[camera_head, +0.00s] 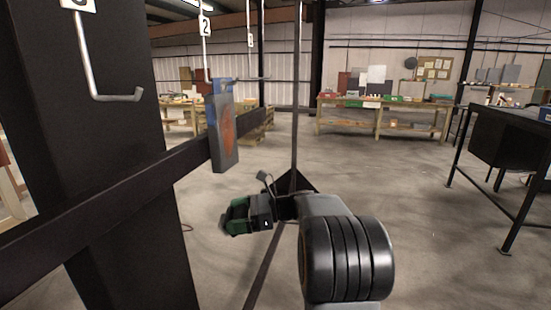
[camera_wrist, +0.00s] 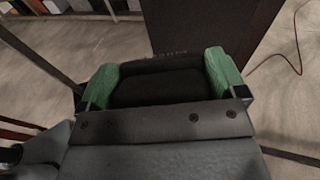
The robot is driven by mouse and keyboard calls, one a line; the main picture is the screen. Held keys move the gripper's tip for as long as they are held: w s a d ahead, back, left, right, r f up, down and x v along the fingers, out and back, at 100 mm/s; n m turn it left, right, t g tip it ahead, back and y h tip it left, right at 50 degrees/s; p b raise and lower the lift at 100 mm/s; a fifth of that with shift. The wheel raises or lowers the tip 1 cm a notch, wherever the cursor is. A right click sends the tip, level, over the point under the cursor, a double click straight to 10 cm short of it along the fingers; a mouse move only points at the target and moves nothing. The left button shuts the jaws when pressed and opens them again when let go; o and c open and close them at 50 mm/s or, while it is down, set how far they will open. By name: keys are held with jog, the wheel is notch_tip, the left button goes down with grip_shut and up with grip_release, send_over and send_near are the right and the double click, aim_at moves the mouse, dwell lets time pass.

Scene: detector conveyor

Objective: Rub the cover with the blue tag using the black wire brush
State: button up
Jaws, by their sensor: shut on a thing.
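The cover (camera_head: 224,140) is a grey upright panel with a rusty orange patch on its face. The bristles cannot be made out.
A dark beam (camera_head: 120,198) runs from a wide dark post (camera_head: 105,120) on the left towards the cover. A metal hook (camera_head: 92,70) hangs in front of the post. Workbenches (camera_head: 378,106) stand at the back, and a dark table (camera_head: 505,135) is at right. Open floor lies between.

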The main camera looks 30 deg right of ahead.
jog(key=s+d+r+m+t+b, duration=0.1)
jog(key=s+d+r+t, duration=0.15)
jog(key=r, duration=0.45)
jog(key=s+d+r+m+t, duration=0.1)
jog(key=s+r+m+t, duration=0.1)
jog(key=r+t, duration=0.3)
jog(key=s+d+r+m+t+b, duration=0.1)
jog(key=s+d+r+t, duration=0.1)
jog(key=r, duration=0.6)
jog(key=shift+g, duration=0.25)
jog(key=shift+w+a+f, duration=0.1)
jog(key=shift+w+a, duration=0.55)
jog(key=shift+w, duration=0.15)
jog(key=shift+w+a+f, duration=0.1)
jog(key=shift+w+a, duration=0.5)
jog(key=shift+w, duration=0.2)
jog(key=shift+w+a, duration=0.85)
jog(key=shift+w, duration=0.1)
jog(key=shift+w+d+p, duration=0.6)
jog(key=shift+d, duration=0.2)
jog(key=shift+w+d+p, duration=0.55)
jog(key=shift+w+d, duration=0.05)
jog(key=shift+d, duration=0.15)
jog(key=shift+w+d+p, duration=1.25)
jog(key=shift+w+d, duration=0.1)
